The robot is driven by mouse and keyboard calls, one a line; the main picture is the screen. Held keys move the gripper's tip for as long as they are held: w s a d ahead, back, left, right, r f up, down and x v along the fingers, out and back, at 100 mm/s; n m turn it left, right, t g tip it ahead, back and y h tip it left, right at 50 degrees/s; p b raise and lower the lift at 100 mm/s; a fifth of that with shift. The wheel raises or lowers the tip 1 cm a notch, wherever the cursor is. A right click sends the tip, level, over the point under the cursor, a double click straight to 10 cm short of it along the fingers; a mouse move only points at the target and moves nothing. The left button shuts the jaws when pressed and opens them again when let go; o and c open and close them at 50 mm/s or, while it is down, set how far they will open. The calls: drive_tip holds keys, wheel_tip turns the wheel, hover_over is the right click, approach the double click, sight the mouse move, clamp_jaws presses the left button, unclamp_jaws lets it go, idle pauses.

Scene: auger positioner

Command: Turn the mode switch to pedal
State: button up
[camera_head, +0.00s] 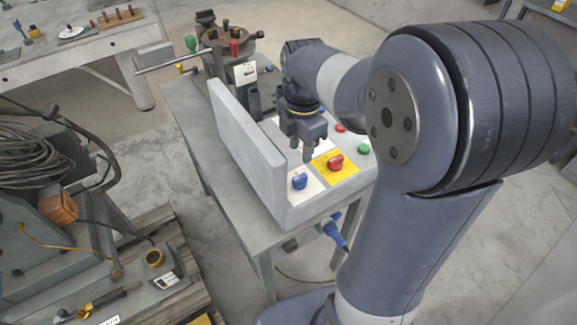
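The control box (252,140) sits on a grey metal table, with a tall grey side panel along its left. On its top are a blue rotary switch (299,181) on a white plate and a red rotary switch (336,162) on a yellow plate. Which one is the mode switch, and what the labels say, is too small to tell. My gripper (314,153) points down over the box top, just behind and left of the red switch. Its fingers look slightly apart with nothing between them. My gripper and arm hide part of the panel behind.
A red button (340,128) and a green button (364,149) are at the panel's right. A rotary fixture with handles (228,45) stands behind. A blue plug (335,232) hangs below the front.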

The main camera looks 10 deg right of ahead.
sight(300, 176)
wheel_tip(300, 176, down, 10)
drive_tip(key=shift+f, duration=0.1)
drive_tip(key=shift+c, duration=0.4)
clamp_jaws()
